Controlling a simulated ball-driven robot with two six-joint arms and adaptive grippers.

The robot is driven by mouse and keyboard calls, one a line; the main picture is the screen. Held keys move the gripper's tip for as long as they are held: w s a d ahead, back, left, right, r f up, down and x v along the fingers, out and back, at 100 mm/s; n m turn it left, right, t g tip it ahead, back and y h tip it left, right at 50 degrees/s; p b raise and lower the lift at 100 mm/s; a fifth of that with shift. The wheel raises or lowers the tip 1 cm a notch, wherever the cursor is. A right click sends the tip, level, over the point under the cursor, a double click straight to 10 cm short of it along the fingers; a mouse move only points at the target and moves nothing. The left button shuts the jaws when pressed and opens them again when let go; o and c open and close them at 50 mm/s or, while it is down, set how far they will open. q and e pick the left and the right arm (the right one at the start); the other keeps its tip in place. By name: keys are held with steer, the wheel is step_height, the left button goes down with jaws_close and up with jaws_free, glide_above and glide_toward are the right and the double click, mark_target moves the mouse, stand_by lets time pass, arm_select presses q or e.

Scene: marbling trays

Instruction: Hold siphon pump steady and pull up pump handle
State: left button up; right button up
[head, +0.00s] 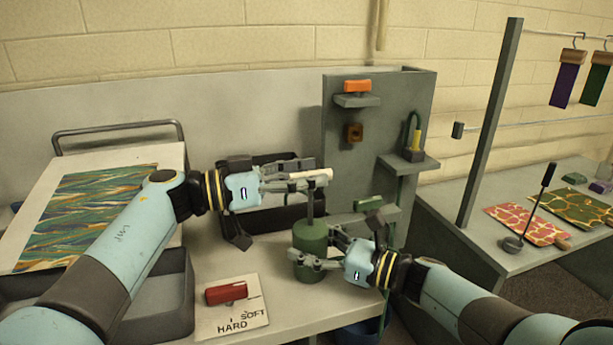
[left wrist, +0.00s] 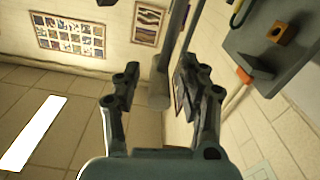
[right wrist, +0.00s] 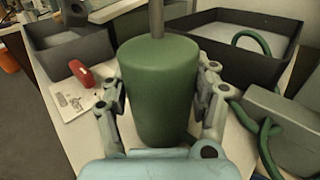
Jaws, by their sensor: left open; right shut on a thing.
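The siphon pump has a green cylindrical body (head: 310,238) standing upright on the bench, with a thin grey rod rising to a cream bar handle (head: 321,175). My right gripper (head: 313,249) is shut on the body, low on its side; in the right wrist view the body (right wrist: 158,85) fills the space between the fingers and the rod (right wrist: 156,18) leaves its top. My left gripper (head: 297,178) is open at the handle, which lies level beside its fingers. In the left wrist view a shaded bar (left wrist: 160,88) shows between the spread fingers, apart from both.
A dark tray (head: 270,218) lies behind the pump. A red block (head: 226,292) sits on a HARD/SOFT card (head: 205,325) at front left. A grey panel (head: 335,150) with shelves stands behind to the right. A green hose (right wrist: 262,150) lies beside the pump.

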arm_select(q)
steer(key=v, duration=1.2)
arm_select(e)
steer(key=o, duration=1.4)
